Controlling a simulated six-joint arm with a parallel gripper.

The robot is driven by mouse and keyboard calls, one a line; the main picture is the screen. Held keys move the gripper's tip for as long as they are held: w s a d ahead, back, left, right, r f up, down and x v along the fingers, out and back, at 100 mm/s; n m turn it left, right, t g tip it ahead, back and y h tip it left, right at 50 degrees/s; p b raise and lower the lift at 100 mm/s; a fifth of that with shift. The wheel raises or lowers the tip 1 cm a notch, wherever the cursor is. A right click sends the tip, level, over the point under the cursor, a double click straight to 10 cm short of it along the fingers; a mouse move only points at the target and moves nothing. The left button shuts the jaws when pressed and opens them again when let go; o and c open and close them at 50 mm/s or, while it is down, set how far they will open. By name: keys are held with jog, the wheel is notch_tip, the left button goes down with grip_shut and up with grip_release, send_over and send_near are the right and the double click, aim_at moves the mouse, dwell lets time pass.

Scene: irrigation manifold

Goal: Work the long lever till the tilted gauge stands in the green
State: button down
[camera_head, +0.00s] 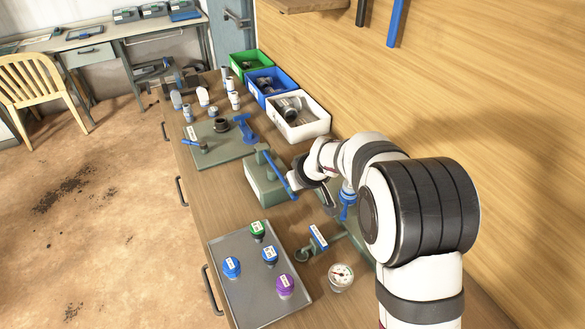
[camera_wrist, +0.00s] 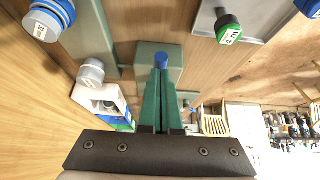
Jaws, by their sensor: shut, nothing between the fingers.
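A long blue lever (camera_head: 277,172) stands on a green block (camera_head: 266,190) in the middle of the bench. My gripper (camera_head: 296,177) is close beside the lever on its right, partly hidden by my own wrist. In the wrist view my gripper (camera_wrist: 161,74) has its green fingers shut together and empty. A blue end, likely of the lever (camera_wrist: 162,60), shows at the fingertips; I cannot tell whether they touch. A round white gauge (camera_head: 341,275) with a dial stands tilted near the front; its needle is too small to read against any green band.
A grey tray (camera_head: 228,283) with several coloured knobs lies at front left. A blue-handled valve (camera_head: 318,237) is beside the gauge. A plate (camera_head: 215,150) with fittings lies farther back. Green, blue and white bins (camera_head: 312,132) line the wall. My arm covers the right side.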

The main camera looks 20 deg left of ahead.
jog(key=shift+s+d+f, duration=0.15)
jog(key=shift+f, duration=0.55)
jog(key=shift+s+d+f, duration=0.1)
jog(key=shift+f, duration=0.6)
jog(key=v, duration=1.3)
jog(key=shift+s+d+r, duration=0.25)
jog(key=shift+d, duration=0.05)
jog(key=s+d+m+g+h, duration=0.1)
jog(key=s+d+m, duration=0.6)
jog(key=s, duration=0.7)
jog(key=s+d+m+g+h, duration=0.1)
jog(key=s+d+m+g, duration=0.2)
jog(key=s+d+m, duration=0.4)
jog(key=s+d, duration=0.3)
jog(key=s, duration=0.5)
jog(key=shift+f+m+g+h, duration=0.3)
